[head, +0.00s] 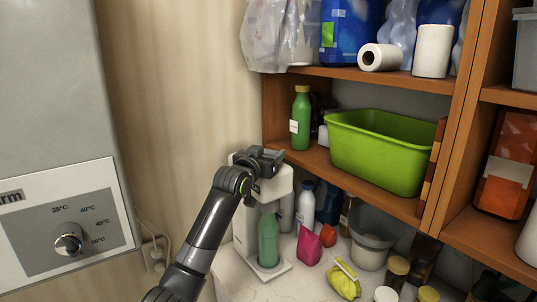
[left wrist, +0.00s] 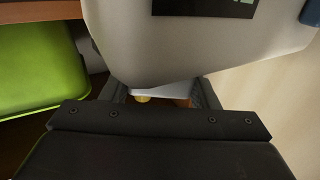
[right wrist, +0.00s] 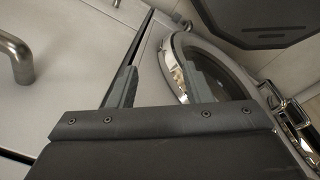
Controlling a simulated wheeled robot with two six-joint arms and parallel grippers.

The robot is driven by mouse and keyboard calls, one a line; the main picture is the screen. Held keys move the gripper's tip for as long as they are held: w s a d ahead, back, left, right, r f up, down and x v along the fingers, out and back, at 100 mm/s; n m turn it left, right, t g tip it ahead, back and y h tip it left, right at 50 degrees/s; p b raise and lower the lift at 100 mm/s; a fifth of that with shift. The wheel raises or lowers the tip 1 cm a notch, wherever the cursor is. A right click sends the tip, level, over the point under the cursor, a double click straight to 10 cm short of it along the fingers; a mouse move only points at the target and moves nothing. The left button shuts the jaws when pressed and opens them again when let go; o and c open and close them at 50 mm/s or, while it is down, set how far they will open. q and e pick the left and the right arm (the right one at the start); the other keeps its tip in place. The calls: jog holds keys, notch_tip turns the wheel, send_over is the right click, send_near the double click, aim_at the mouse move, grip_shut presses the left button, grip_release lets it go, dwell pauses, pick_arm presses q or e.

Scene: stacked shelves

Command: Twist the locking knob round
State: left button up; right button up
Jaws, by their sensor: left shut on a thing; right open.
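A white machine (head: 245,220) stands on the counter below the shelf, with a green bottle (head: 268,240) upright in it. My left gripper (head: 262,160) is at the machine's top. It is shut on a small part there, seemingly the locking knob, which is mostly hidden by the gripper. In the left wrist view the machine's pale body (left wrist: 190,45) fills the top, and only a pale strip and a brass-coloured spot show between the fingers (left wrist: 165,92). My right gripper (right wrist: 160,72) is open and empty, in front of a round glass door (right wrist: 215,75).
A green tub (head: 375,155) and a green bottle (head: 301,118) stand on the shelf just right of my left gripper. A grey heater with a dial (head: 68,240) hangs at left.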

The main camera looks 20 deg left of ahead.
pick_arm(q)
jog(key=shift+a+f+m+h+b, duration=0.1)
jog(key=shift+m+h+b, duration=0.5)
jog(key=shift+h+b, duration=0.3)
jog(key=m+g+h+b, duration=0.1)
jog(key=h+b, duration=0.1)
jog(key=b, duration=0.1)
jog(key=m+g+h+b, duration=0.1)
jog(key=m+h+b, duration=0.1)
jog(key=h+b, duration=0.1)
jog(key=shift+f+m+g+b, duration=0.1)
jog(key=shift+m+g+b, duration=0.2)
jog(key=shift+b, duration=0.4)
jog(key=shift+r+m+g+h+b, duration=0.2)
jog(key=shift+m+g+h+b, duration=0.45)
jog(key=shift+h+b, duration=0.4)
jog(key=o, duration=1)
